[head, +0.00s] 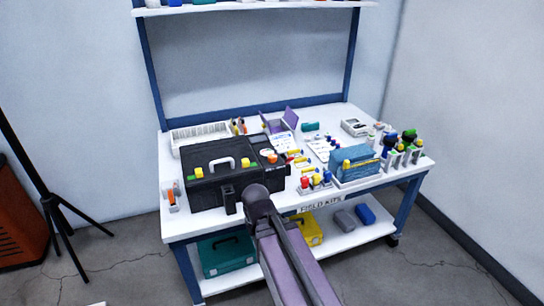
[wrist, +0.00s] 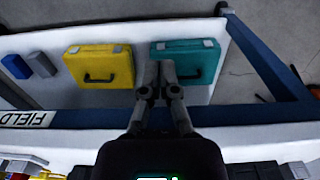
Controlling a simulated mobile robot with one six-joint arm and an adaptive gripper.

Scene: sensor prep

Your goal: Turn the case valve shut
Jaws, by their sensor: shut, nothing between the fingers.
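The black case (head: 205,165) lies on the white workbench, left of centre in the head view. It has a grey handle, yellow latches and a green piece on top. I cannot clearly make out its valve; small pale and orange parts show near its right end. My gripper (wrist: 157,72) is shut and empty in the wrist view, seen against the lower shelf between a yellow case and a teal case. In the head view my arm reaches up to the bench's front edge, just in front of the black case, and my fingers cannot be clearly told there.
The lower shelf holds the teal case (wrist: 185,62), the yellow case (wrist: 100,67) and blue and grey boxes. The bench (head: 375,182) carries a blue box (head: 355,165), bottles in racks and small coloured parts right of the black case. A tripod (head: 45,190) stands left.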

